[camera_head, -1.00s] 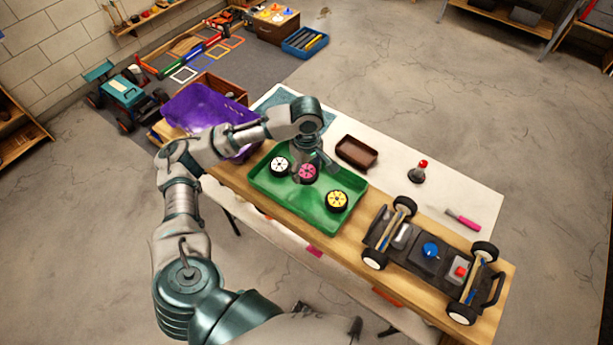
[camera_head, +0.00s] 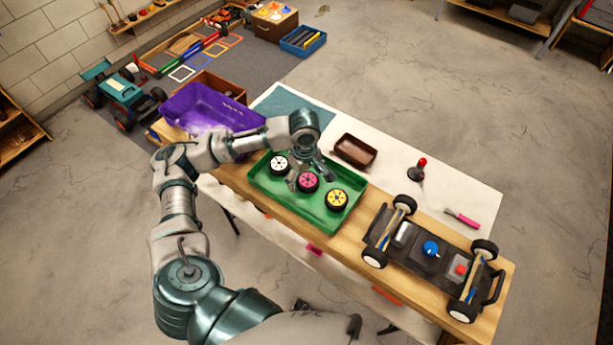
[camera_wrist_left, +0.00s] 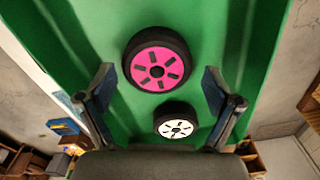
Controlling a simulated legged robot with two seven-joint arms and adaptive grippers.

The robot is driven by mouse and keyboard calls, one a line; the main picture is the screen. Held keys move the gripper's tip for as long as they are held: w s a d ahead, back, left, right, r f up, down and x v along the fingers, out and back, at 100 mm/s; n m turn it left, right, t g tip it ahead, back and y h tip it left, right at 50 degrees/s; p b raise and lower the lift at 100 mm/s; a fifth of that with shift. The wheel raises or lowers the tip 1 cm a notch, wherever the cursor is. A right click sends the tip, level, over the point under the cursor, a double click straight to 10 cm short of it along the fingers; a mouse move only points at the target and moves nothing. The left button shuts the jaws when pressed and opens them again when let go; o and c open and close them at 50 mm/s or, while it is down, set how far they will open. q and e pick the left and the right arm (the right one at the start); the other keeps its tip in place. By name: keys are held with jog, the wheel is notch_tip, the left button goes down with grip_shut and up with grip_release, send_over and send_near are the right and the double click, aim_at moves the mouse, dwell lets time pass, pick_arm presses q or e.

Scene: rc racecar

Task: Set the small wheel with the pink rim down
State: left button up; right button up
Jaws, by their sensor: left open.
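The small wheel with the pink rim (camera_head: 308,182) lies flat in the green tray (camera_head: 272,196), between a white-rimmed wheel (camera_head: 279,164) and a yellow-rimmed wheel (camera_head: 337,199). In the left wrist view the pink-rimmed wheel (camera_wrist_left: 157,66) lies just beyond my fingertips, and the white-rimmed wheel (camera_wrist_left: 176,120) is nearer to the palm side. My left gripper (camera_wrist_left: 158,90) is open and empty, its two fingers wide apart to either side of the wheels. In the head view my left gripper (camera_head: 308,172) is over the tray, close to the pink-rimmed wheel. My right gripper is not in view.
A racecar chassis (camera_head: 430,250) stands right of the tray on the table. A brown box (camera_head: 355,150), a red-topped tool (camera_head: 418,170) and a pink-handled tool (camera_head: 462,218) lie behind. A purple bin (camera_head: 205,112) is at the left.

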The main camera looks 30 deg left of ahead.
aim_at(306, 178)
pick_arm(q)
jog(key=shift+a, duration=0.15)
notch_tip(306, 178, up, 12)
jog(key=p, duration=0.1)
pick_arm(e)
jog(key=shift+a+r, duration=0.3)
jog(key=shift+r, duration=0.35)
pick_arm(q)
jog(key=shift+r, duration=0.1)
jog(key=shift+d, duration=0.25)
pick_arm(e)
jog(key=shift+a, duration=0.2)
